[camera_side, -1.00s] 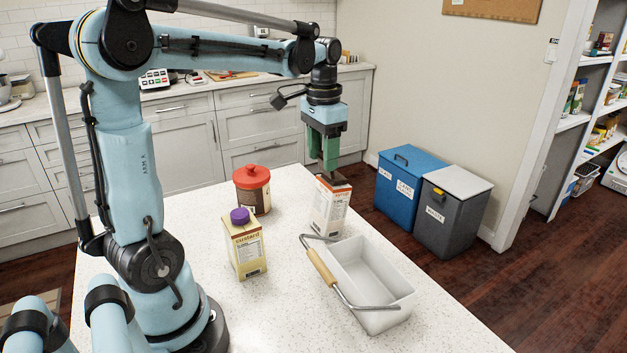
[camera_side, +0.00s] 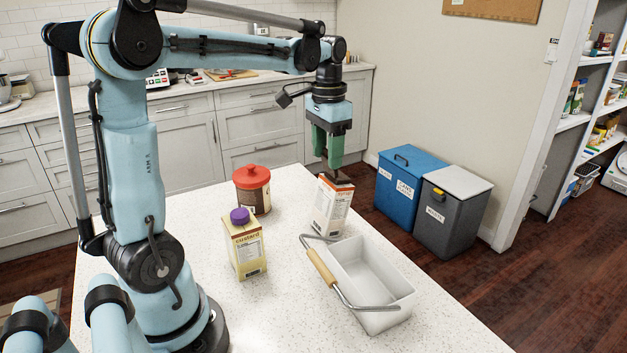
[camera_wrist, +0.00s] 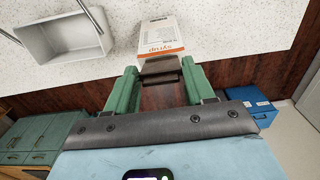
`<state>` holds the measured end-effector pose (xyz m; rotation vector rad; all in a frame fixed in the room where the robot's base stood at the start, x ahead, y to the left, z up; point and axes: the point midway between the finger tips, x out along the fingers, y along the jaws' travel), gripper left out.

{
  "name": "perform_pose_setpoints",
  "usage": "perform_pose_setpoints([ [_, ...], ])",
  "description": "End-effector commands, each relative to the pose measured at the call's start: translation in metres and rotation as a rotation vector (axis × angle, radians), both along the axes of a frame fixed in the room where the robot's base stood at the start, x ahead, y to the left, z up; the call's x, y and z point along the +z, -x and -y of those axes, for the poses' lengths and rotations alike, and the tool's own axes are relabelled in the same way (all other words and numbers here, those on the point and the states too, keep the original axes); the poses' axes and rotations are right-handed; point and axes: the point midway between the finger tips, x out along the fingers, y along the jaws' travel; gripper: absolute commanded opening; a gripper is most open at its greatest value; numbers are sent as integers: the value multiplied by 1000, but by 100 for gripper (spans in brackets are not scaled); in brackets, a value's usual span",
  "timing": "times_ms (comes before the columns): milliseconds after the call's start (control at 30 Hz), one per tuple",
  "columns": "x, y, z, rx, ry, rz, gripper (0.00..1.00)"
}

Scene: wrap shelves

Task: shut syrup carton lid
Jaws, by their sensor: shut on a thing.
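The syrup carton (camera_side: 331,208), white and orange, stands near the far edge of the white counter in the side view. In the wrist view the carton (camera_wrist: 162,38) shows at the top centre with its name readable. Its dark lid (camera_wrist: 160,66) is at the carton's top end, between my green fingertips. My gripper (camera_side: 334,172) points down over the carton, and in the wrist view my gripper (camera_wrist: 160,80) is shut on the lid. The fingers hide part of the lid, so its exact angle is hard to tell.
A white basket (camera_side: 372,280) with a wooden handle sits just in front of the syrup carton. A custard carton (camera_side: 245,247) with a purple cap and a brown jar (camera_side: 252,192) with a red lid stand to the left. Blue (camera_side: 399,190) and grey (camera_side: 448,215) bins stand beyond the counter.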

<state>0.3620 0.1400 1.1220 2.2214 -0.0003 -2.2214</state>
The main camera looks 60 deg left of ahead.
Motion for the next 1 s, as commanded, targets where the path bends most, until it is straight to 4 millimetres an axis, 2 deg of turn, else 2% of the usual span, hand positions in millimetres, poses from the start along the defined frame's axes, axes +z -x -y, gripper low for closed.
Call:
perform_pose_setpoints([
  [1000, 1, -11, 0, 0, -1, 1, 47],
])
